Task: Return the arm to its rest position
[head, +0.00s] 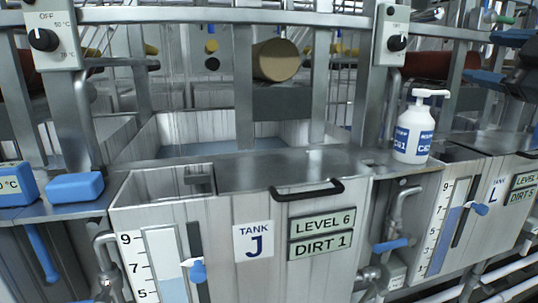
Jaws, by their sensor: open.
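My gripper is not clearly seen in the head view. Dark blue and black parts (487,79) reach in at the upper right edge, and I cannot tell what they belong to. Tank J (150,190) stands in the middle, a pale metal tank with a black handle on its front. Its plates read LEVEL 6 (322,224) and DIRT 1 (320,246).
A white pump bottle (414,130) stands upright on the ledge right of tank J. A blue block (75,187) sits on the left ledge. Tank L (497,190) is at the right. Control boxes (47,35) and metal uprights (244,75) rise behind the ledge.

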